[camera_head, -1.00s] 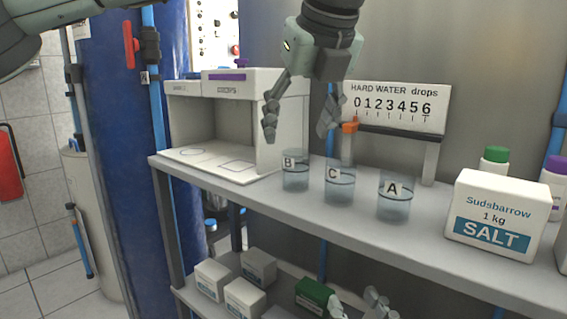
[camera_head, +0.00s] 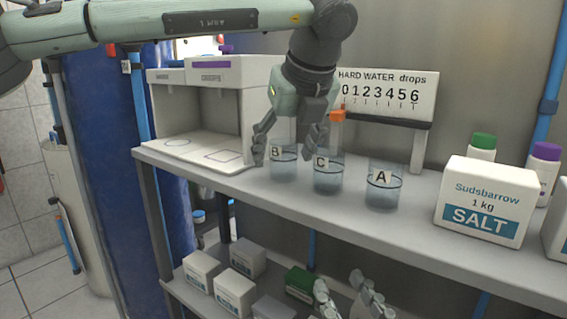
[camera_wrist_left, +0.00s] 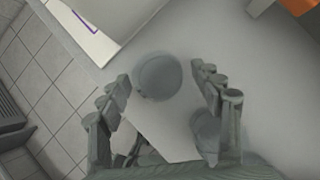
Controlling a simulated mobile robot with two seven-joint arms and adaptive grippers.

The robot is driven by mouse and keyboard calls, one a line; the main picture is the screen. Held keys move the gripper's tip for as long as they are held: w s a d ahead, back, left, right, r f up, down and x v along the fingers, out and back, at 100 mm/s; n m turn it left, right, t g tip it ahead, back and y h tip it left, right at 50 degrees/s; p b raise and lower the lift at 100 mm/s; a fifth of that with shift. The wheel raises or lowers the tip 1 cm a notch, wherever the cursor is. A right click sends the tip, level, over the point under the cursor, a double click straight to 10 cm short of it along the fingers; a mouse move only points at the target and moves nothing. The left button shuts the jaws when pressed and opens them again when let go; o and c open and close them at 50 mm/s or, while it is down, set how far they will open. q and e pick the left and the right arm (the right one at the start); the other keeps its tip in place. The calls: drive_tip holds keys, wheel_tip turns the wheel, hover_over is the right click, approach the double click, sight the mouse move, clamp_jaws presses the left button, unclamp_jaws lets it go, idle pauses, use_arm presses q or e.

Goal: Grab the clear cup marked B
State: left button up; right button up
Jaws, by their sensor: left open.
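The clear cup marked B (camera_head: 284,171) stands upright on the grey shelf, leftmost of three similar cups. Cup C (camera_head: 327,179) and cup A (camera_head: 383,190) stand to its right. My left gripper (camera_head: 285,150) is open and comes down from above, with one finger left of cup B and the other between B and C. In the left wrist view, a round cup, likely B (camera_wrist_left: 158,76), shows between the spread fingers (camera_wrist_left: 160,92). Another cup (camera_wrist_left: 205,132) is partly hidden by the right finger. My right gripper (camera_head: 347,290) is low at the bottom edge, its fingers apart and empty.
A white open-fronted box (camera_head: 205,110) with marked outlines on its floor stands left of the cups. The hard water sign (camera_head: 385,98) is behind them. A salt box (camera_head: 486,203) and capped bottles (camera_head: 482,147) stand right. Small boxes (camera_head: 238,286) sit on the lower shelf.

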use_arm(q)
drive_tip(key=c, duration=1)
drive_tip(key=shift+o, duration=0.2)
